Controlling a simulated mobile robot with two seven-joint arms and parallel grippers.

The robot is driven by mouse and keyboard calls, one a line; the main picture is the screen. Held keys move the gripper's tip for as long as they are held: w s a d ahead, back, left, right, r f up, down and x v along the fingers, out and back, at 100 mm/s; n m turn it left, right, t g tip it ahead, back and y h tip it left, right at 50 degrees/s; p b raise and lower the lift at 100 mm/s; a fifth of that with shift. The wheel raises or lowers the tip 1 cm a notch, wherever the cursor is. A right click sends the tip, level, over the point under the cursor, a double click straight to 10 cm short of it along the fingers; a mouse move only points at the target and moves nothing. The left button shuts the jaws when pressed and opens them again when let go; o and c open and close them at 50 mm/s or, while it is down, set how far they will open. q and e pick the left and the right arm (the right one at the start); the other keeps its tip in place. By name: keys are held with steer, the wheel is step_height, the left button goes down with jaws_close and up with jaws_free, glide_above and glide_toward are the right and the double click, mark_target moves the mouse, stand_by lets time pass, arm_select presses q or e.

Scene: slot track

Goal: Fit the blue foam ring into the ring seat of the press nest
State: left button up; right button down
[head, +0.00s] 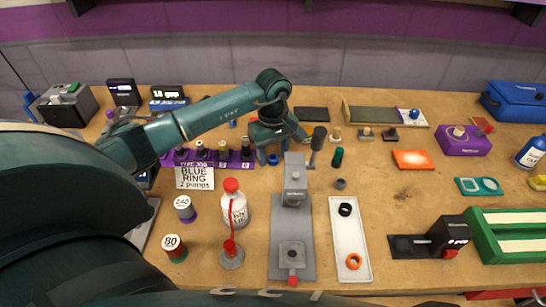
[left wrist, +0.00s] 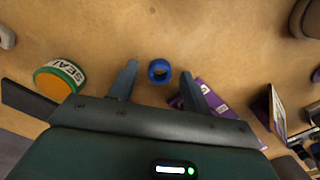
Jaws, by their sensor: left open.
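The blue foam ring (head: 273,159) stands on the wooden table just below my left gripper (head: 276,143) in the head view. In the left wrist view the blue ring (left wrist: 151,76) shows between and slightly beyond the open fingertips of my left gripper (left wrist: 159,74), with no finger seen touching it. The grey press (head: 295,175) stands right of the ring and nearer to me. My right gripper is not in view.
A purple rack (head: 233,159) with several small bottles is left of the ring. A white tray (head: 349,226) with a black ring (head: 345,209) and an orange ring (head: 353,261) lies right of the press. A white bottle (head: 234,211) stands left of it.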

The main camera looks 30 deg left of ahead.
arm_select(q)
steer(key=shift+f, duration=0.25)
steer(key=shift+c, duration=0.6)
jaws_close()
steer(key=shift+r, duration=0.1)
step_height(320, 180, up, 10)
steer(key=b, duration=0.1)
